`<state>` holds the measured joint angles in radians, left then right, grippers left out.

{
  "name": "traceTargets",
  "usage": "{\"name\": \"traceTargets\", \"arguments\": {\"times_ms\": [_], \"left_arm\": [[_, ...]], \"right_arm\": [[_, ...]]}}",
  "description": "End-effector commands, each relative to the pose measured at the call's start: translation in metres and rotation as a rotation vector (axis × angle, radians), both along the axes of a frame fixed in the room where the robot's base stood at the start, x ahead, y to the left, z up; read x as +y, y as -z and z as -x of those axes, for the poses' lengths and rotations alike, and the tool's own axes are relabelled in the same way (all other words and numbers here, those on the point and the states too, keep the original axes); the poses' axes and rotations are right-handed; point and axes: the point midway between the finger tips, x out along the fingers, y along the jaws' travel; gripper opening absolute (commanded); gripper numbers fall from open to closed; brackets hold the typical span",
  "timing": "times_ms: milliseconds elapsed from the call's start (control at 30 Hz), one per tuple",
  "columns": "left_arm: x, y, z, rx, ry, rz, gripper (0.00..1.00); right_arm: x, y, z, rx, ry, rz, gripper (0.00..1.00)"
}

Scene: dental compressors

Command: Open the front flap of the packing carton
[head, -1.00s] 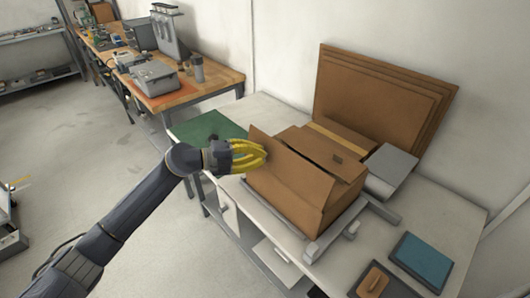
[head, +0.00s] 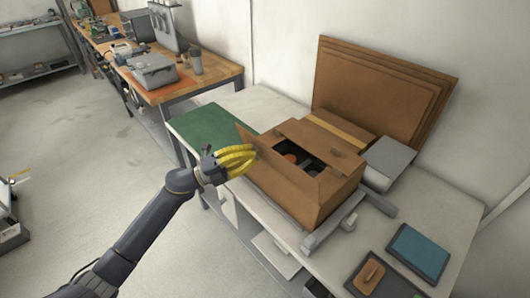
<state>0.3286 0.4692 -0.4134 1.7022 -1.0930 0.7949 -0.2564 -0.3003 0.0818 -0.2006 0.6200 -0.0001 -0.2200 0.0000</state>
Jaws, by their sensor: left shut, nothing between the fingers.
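The packing carton (head: 334,190) stands on the white table, a brown cardboard box. Its front flap (head: 279,171) is tilted up and outward toward my left arm, leaving a gap in the top. Dark contents with an orange-red round part (head: 291,158) show inside. The rear flap (head: 322,137), with a tan tape strip, still covers the back part. My left gripper (head: 247,160), with yellow fingers, is shut and empty at the left end of the front flap, on its outer side. I cannot tell if it touches the flap. My right gripper is out of view.
Flat cardboard sheets (head: 372,85) lean on the wall behind the carton. A grey box (head: 389,160) stands right of it. A green mat (head: 208,126) lies at left, a blue pad (head: 419,253) and a tray with a brown block (head: 370,274) at front right.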

Motion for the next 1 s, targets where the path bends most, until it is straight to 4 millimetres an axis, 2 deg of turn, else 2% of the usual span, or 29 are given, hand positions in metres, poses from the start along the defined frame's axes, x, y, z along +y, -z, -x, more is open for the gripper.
{"name": "traceTargets", "arguments": {"times_ms": [533, 567, 767, 1000], "left_arm": [[0.0066, 0.0028, 0.0023, -0.009, -0.010, 0.009, 0.00], [0.0066, 0.0028, 0.0023, -0.009, -0.010, 0.009, 0.01], [0.0068, 0.0019, 0.0020, -0.009, -0.011, 0.010, 0.24], [0.0074, 0.0014, 0.0019, -0.011, -0.011, 0.011, 0.25]], "right_arm": [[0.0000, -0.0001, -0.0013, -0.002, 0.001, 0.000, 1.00], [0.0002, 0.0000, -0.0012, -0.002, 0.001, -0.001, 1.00], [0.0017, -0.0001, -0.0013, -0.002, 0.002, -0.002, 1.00], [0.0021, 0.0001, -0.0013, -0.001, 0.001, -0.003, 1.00]]}}
